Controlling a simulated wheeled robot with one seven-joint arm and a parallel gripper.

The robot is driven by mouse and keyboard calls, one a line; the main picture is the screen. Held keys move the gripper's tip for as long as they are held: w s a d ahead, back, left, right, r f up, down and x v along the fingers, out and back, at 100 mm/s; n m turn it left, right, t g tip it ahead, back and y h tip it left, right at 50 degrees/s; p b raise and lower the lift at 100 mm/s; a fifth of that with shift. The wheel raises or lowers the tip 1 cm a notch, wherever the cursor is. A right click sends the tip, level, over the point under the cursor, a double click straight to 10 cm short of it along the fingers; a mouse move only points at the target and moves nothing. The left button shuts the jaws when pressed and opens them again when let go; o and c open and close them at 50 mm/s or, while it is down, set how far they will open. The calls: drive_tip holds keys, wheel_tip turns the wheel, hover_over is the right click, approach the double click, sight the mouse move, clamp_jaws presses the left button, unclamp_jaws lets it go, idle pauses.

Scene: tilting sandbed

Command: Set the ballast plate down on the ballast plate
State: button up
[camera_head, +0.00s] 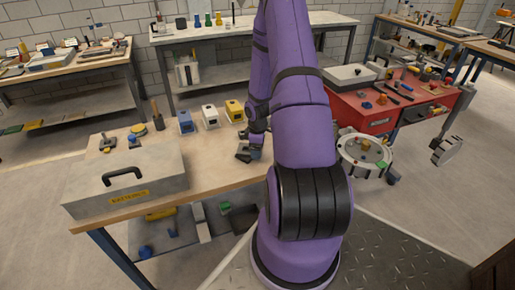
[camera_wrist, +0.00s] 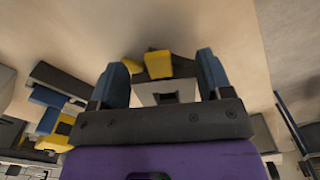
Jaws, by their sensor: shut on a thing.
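My gripper (camera_head: 252,143) is low over the right part of the wooden bench (camera_head: 205,170), partly hidden behind my purple arm in the head view. A small dark plate-like piece (camera_head: 247,154) shows at its fingertips, at or close above the bench top; I take it as a ballast plate, but contact with the bench is unclear. In the wrist view the blue fingers of my gripper (camera_wrist: 162,75) stand apart, with a pale block with a dark recess (camera_wrist: 165,96) and a yellow piece (camera_wrist: 157,65) seen between them. Which one is gripped is unclear. I cannot make out a second ballast plate for certain.
Blue (camera_head: 185,122), white (camera_head: 210,117) and yellow (camera_head: 234,110) blocks stand in a row behind the gripper. A grey handled case (camera_head: 125,185) fills the bench's left front. Small knobbed pieces (camera_head: 107,142) lie behind it. A red cabinet (camera_head: 375,118) stands right.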

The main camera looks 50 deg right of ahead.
drive_tip(key=shift+f, duration=0.5)
idle(0.8)
drive_tip(key=o, duration=1)
drive_tip(key=shift+r, duration=4)
